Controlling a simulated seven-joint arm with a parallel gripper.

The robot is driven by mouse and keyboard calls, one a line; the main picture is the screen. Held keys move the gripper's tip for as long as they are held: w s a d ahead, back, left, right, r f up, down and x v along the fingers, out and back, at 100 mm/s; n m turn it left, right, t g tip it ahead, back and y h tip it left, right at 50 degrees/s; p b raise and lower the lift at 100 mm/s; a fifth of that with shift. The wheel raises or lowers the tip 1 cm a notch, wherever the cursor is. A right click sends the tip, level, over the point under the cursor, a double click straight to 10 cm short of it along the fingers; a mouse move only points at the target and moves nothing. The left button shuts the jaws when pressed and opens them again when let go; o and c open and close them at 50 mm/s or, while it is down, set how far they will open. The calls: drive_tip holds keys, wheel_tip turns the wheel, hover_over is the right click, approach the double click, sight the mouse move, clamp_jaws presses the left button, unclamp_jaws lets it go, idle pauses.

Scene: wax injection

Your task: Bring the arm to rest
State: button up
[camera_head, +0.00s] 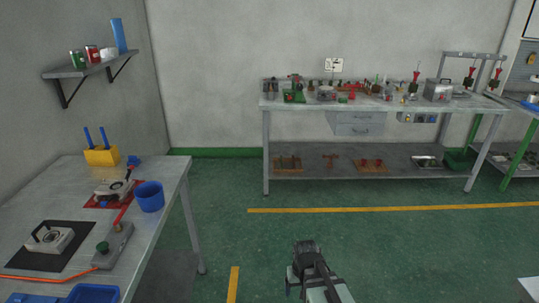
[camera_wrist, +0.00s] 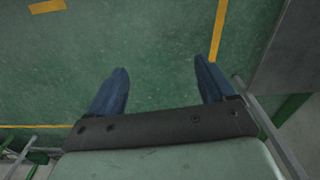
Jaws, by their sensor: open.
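My arm shows at the bottom middle of the head view, over the open green floor and apart from the tables. In the wrist view my gripper (camera_wrist: 162,88) has two dark blue fingers set wide apart. It is open, with nothing between the fingers but green floor (camera_wrist: 160,50). In the head view the fingertips cannot be made out.
A metal table (camera_head: 167,182) at the left holds a blue cup (camera_head: 149,196), a yellow holder (camera_head: 102,155) and a grey block (camera_head: 50,239) on a black mat. A long workbench (camera_head: 266,150) with many tools stands along the back wall. Floor between them is clear.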

drive_tip(key=s+d+f+m, duration=0.1)
drive_tip(key=s+d+f, duration=0.15)
drive_tip(key=d, duration=0.45)
drive_tip(key=s+f+g, duration=0.3)
drive_tip(key=s+f, duration=0.7)
drive_tip(key=s, duration=0.4)
drive_tip(key=s+f+g, duration=0.4)
drive_tip(key=s+f, duration=0.7)
drive_tip(key=s, duration=0.4)
drive_tip(key=shift+a, duration=0.2)
drive_tip(key=shift+f, duration=0.1)
